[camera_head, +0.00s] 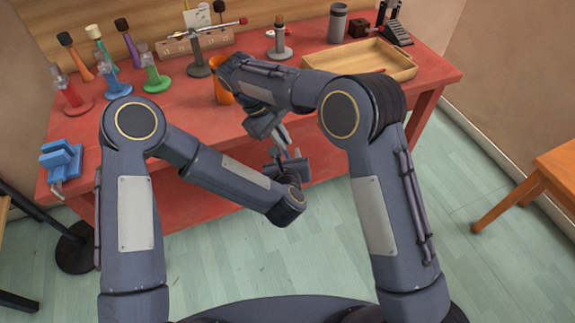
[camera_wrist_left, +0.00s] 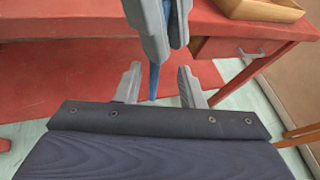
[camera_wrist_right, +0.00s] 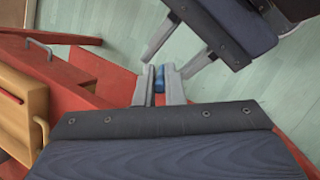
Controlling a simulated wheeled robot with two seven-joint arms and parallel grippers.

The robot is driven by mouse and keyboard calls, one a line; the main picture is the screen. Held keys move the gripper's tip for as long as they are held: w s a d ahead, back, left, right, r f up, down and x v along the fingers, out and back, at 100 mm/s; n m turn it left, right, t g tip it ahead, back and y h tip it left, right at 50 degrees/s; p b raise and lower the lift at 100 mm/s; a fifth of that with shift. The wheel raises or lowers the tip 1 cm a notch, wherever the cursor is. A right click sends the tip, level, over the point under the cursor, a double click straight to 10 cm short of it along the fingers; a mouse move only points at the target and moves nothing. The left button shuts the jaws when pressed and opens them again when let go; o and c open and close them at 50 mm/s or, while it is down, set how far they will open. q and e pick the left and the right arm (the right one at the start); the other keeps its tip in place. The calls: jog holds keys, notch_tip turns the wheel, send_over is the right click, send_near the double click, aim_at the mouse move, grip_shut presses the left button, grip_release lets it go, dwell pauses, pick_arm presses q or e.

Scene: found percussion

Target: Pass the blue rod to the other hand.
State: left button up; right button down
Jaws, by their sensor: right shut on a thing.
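The blue rod (camera_wrist_left: 153,82) hangs from my right gripper (camera_wrist_left: 158,45), whose fingers are shut on it. In the right wrist view a short bit of the rod (camera_wrist_right: 159,80) shows between the fingertips of my right gripper (camera_wrist_right: 160,70). My left gripper (camera_wrist_left: 159,68) is open below, and the rod's lower part appears between its fingers, nearer the left one; I cannot tell whether they touch. In the head view my right gripper (camera_head: 283,138) and left gripper (camera_head: 283,155) meet before the table's front edge. The rod is too small to tell there.
The red table (camera_head: 120,130) holds several coloured stands at the left, an orange cup (camera_head: 222,92), a wooden block with holes (camera_head: 195,42) and a wooden tray (camera_head: 385,62). A blue vise-like object (camera_head: 62,160) sits at the left edge.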

pick_arm(q)
jog(key=shift+x, duration=1.3)
jog(key=shift+c, duration=0.3)
jog(key=shift+d, duration=0.1)
grip_shut()
pick_arm(e)
jog(key=c, duration=1.5)
grip_release()
jog(key=shift+o, duration=0.2)
